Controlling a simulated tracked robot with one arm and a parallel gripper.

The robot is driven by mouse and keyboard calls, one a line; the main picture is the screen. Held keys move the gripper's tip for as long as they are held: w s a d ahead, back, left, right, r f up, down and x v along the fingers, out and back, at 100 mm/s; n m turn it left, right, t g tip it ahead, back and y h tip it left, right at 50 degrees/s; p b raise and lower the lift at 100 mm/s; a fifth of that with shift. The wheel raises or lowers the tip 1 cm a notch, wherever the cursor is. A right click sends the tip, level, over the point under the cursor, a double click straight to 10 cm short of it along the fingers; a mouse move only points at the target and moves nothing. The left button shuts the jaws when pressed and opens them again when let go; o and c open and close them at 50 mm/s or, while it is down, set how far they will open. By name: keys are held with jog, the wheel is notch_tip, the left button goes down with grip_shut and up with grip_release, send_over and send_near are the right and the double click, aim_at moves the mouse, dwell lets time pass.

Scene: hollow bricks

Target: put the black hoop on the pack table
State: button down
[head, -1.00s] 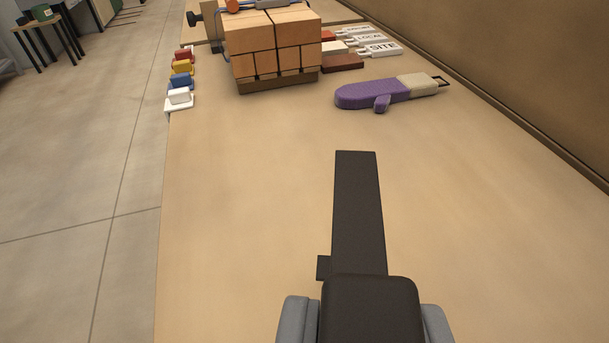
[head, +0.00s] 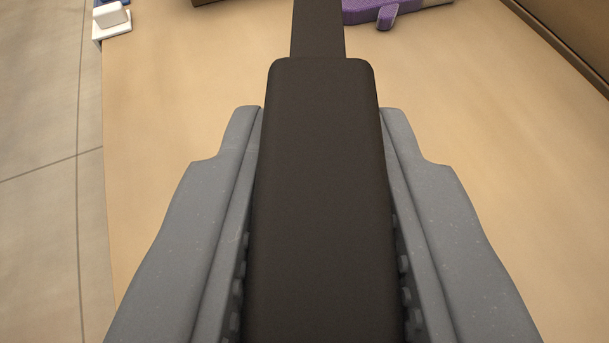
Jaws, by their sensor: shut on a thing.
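A long black piece, which I take to be the black hoop (head: 318,200), runs up the middle of the head view. I see it as a wide dark block with a narrower strip beyond it; no ring shape shows. My gripper (head: 320,112) has its two grey fingers closed against the sides of the wide part. The tan pack table (head: 490,150) spreads below and beyond the held piece. I cannot tell whether the piece touches the table top. Its near end is cut off by the bottom of the picture.
A purple object (head: 365,12) lies at the top of the view, right of the strip's far end. A small white block (head: 108,15) sits at the far left table edge. Floor (head: 45,200) lies beyond that edge. The table on both sides of my gripper is clear.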

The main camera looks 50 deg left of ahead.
notch_tip(320, 180, down, 3)
jog(key=shift+f+b, duration=0.2)
jog(key=shift+b, duration=0.5)
jog(key=shift+r, duration=0.1)
jog(key=c, duration=1.3)
grip_release()
jog(key=shift+o, duration=0.2)
jog(key=shift+d, duration=0.1)
jog(key=p+v, duration=0.1)
jog(key=v, duration=1.1)
jog(key=shift+p, duration=0.3)
jog(key=shift+r, duration=0.1)
